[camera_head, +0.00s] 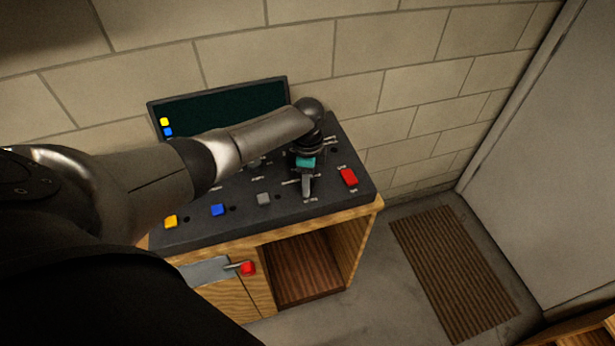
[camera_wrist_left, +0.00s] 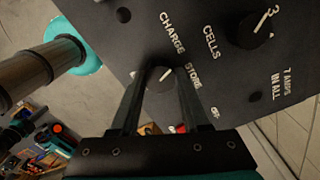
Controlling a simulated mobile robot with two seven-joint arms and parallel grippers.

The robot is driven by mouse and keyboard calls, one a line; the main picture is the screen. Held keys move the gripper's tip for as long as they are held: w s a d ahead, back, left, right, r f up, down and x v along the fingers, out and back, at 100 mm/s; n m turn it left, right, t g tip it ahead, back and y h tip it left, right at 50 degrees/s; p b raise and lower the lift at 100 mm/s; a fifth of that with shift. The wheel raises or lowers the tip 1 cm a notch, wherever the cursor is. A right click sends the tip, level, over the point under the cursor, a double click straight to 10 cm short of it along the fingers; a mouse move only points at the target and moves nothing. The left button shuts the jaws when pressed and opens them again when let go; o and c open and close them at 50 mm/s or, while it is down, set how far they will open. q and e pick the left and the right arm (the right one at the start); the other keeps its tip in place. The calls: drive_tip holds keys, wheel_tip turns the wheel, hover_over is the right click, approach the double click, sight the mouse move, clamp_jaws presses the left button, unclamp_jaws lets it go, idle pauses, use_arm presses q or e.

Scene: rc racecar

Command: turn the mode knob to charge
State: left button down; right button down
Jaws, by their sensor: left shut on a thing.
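The mode knob (camera_wrist_left: 160,78) is a small dark round knob with a pale pointer line. In the left wrist view it sits on the dark panel beside the labels CHARGE, STORE and OFF. The line slants toward the upper right, toward the area between CHARGE and STORE; its exact setting is unclear. My left gripper (camera_wrist_left: 160,92) has a finger on each side of the knob and is shut on it. In the head view, my left gripper (camera_head: 307,186) reaches down to the right part of the console (camera_head: 240,224) and hides the knob. My right gripper is not in view.
A second knob (camera_wrist_left: 257,27), labelled CELLS, is close by. The console also has a red button (camera_head: 348,177), grey (camera_head: 264,199), blue (camera_head: 218,210) and yellow (camera_head: 171,222) buttons, and a screen (camera_head: 225,106) behind. A red-tipped lever (camera_head: 247,268) protrudes from the cabinet front below.

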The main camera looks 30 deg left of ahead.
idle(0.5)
use_arm(q)
drive_tip(key=shift+c, duration=1.9)
unclamp_jaws()
drive_tip(key=shift+r, duration=0.15)
wheel_tip(320, 180, up, 15)
drive_tip(key=p, duration=0.1)
